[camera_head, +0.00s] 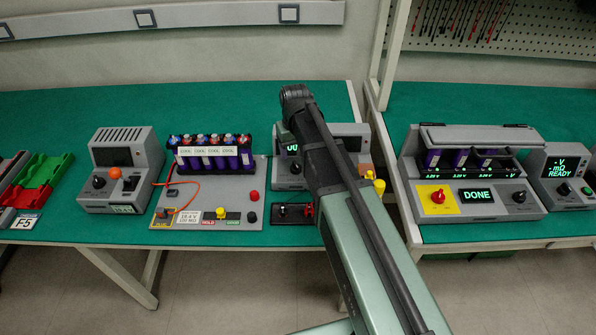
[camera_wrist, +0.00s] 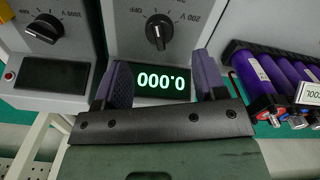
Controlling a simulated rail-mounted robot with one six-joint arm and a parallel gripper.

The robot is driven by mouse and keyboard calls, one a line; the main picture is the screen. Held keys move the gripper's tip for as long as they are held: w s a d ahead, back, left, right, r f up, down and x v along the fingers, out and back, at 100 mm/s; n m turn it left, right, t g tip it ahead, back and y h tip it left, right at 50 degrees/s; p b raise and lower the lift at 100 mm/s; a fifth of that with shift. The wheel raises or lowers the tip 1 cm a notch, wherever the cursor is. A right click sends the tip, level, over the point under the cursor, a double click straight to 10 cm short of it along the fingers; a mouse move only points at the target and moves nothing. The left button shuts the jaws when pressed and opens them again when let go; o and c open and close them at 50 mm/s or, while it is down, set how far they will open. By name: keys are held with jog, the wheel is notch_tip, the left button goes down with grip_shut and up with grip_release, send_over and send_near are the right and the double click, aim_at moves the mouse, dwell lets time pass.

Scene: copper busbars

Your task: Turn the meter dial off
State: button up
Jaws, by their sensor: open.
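The meter (camera_wrist: 118,32) shows upside down in the wrist view, with a lit display (camera_wrist: 163,84) reading 0.000. Its black dial (camera_wrist: 158,31) is beyond the display, with a 200 V mark beside it. A pale line on the dial points toward the display. My gripper (camera_wrist: 163,78) is open and empty. Its two purple fingers stand apart on either side of the display, and the dial lies beyond them, not between them. In the head view the meter (camera_head: 282,178) is partly hidden behind my arm, and the fingers cannot be made out.
A second grey instrument (camera_wrist: 45,50) with a black knob and dark screen stands beside the meter. A purple cell rack (camera_head: 215,157) with a red wire is on the other side. A DONE box (camera_head: 477,195) stands on the right bench. Green bench behind is clear.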

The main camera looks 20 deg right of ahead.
aim_at(296, 164)
notch_tip(296, 164, down, 7)
jog(key=b, duration=0.5)
jog(key=shift+r, duration=0.2)
jog(key=shift+c, duration=0.2)
jog(key=c, duration=0.9)
jog(key=shift+n, duration=0.3)
jog(key=n, duration=0.3)
jog(key=shift+n, duration=2.1)
